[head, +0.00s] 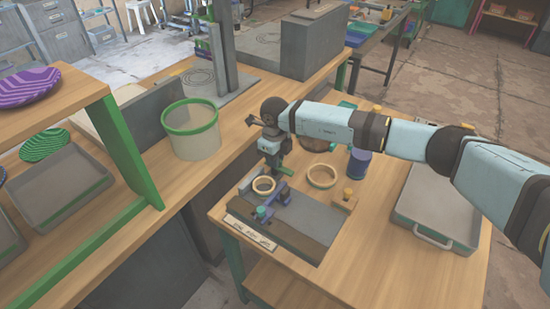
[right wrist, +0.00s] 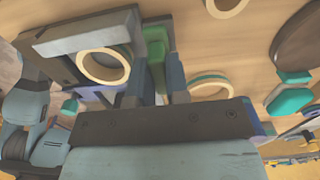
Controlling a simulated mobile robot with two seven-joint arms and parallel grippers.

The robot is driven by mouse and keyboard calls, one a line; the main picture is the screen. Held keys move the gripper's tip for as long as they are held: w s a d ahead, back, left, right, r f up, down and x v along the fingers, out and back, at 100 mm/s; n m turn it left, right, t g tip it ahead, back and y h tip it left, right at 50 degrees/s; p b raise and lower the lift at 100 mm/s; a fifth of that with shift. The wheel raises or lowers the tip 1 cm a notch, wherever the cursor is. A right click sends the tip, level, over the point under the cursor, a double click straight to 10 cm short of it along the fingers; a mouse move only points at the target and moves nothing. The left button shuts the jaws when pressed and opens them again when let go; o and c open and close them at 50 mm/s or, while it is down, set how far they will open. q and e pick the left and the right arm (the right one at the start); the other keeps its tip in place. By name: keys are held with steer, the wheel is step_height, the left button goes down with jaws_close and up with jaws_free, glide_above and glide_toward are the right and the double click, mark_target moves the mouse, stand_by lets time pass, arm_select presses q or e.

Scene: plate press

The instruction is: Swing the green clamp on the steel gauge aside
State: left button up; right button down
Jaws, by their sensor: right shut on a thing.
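The steel gauge (head: 305,225) lies as a dark grey plate near the front of the right-hand table, with a label strip (head: 250,232) at its front edge. A pale ring (head: 263,185) sits in blue holders at its left part. My right gripper (head: 273,168) points down at the back left of the gauge, behind this ring. In the right wrist view, the green clamp (right wrist: 157,45) stands between the two fingers, and the gripper is shut on it. The ring (right wrist: 103,67) shows just left of the fingers. The clamp is mostly hidden in the head view. My left gripper is out of view.
A second pale ring (head: 322,176), a blue cylinder (head: 358,164) and a grey tray (head: 437,216) are on the same table. A green-rimmed bin (head: 191,131) stands on the left bench.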

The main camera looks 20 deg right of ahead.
steer(key=c, duration=1.1)
jaws_free()
steer(key=shift+r, duration=0.1)
steer(key=shift+r, duration=6.9)
